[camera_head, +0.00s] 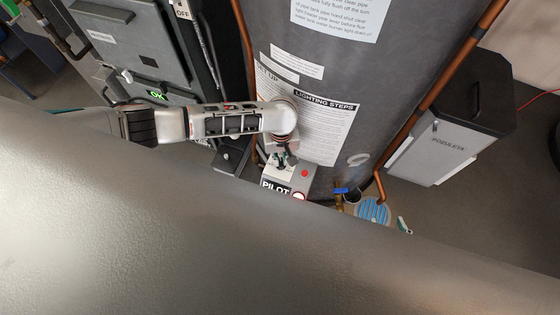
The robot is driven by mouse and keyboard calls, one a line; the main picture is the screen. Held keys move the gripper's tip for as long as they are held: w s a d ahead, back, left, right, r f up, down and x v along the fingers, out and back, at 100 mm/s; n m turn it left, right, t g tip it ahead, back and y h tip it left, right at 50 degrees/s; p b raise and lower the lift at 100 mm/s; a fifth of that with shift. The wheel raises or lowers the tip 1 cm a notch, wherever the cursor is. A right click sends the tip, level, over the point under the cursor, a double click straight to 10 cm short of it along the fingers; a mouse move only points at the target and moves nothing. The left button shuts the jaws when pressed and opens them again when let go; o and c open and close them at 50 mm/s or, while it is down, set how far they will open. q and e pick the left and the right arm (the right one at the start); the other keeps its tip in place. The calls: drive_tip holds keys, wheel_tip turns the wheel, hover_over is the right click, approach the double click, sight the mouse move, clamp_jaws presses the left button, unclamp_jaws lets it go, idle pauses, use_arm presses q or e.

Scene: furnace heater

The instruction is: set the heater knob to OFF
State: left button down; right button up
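The heater (310,60) is a tall dark grey tank with white instruction labels, in the upper middle of the head view. At its base is a light grey control box (298,178) with a "PILOT" label, a red button (305,173) and a white round indicator. My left arm comes in from the left, and my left gripper (284,160) points down over the top of the control box. The gripper covers the knob area, so the knob and its setting are hidden. Its fingers are small and dark here; I cannot tell whether they are open or touching anything. My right gripper is not in view.
Copper pipes (440,90) run along both sides of the tank. A blue-handled valve (341,190) and a blue-striped round item (373,210) are right of the box. A grey cabinet (132,45) stands left, a grey-black bin (440,145) right. A large grey curved surface blocks the lower view.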

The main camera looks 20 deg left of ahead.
use_arm(q)
drive_tip(key=shift+r+n+p, duration=0.15)
drive_tip(key=shift+n+p, duration=0.25)
drive_tip(key=shift+p, duration=0.1)
drive_tip(key=shift+n+p, duration=0.9)
drive_tip(key=shift+p, duration=0.25)
drive_tip(key=shift+n+p, duration=0.9)
drive_tip(key=shift+p, duration=0.1)
use_arm(e)
wheel_tip(320, 180, up, 8)
drive_tip(key=w+t, duration=0.1)
drive_tip(key=w, duration=0.1)
drive_tip(key=shift+w, duration=0.35)
use_arm(q)
drive_tip(key=shift+f, duration=0.2)
use_arm(e)
drive_tip(key=shift+r, duration=0.15)
